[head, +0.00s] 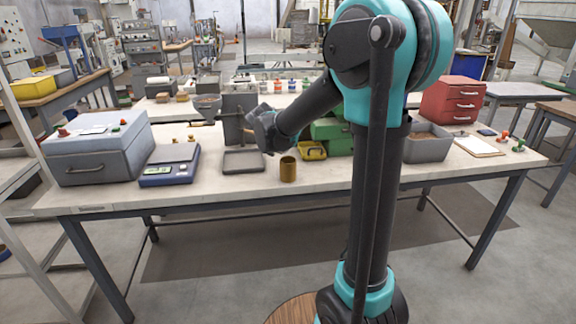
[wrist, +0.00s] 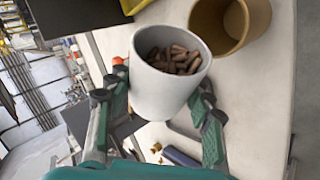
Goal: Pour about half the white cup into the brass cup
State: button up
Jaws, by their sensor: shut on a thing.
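The white cup (wrist: 168,97) is between the fingers of my gripper (wrist: 163,88) in the wrist view, and the gripper is shut on it. Brown pellets (wrist: 175,60) lie inside the cup, below its rim. The brass cup (wrist: 228,22) is close beside it at the upper right, cut by the frame edge. In the head view the brass cup (head: 288,169) stands upright on the bench, just right of and below my gripper (head: 262,132). I cannot make out the white cup there.
A grey tray (head: 243,160) with an upright back plate is left of the brass cup. A blue scale (head: 169,166) and grey box (head: 98,148) stand farther left. A yellow container (head: 312,151), green case (head: 331,130) and grey bin (head: 428,146) are to the right. The front bench strip is clear.

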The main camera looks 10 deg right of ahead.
jog(key=shift+s+d+r+m+t+y+p, duration=0.25)
jog(key=shift+r+m+t+y, duration=0.15)
jog(key=shift+t, duration=0.15)
jog(key=shift+s+d+r+m+t+y+p, duration=0.15)
jog(key=shift+r+m+t+y+p, duration=0.2)
jog(key=shift+t, duration=0.25)
jog(key=shift+s+d+r+m+t+y+p, duration=0.25)
jog(key=shift+m+t+y, duration=0.1)
jog(key=shift+t+y, duration=0.15)
dwell(5.1)
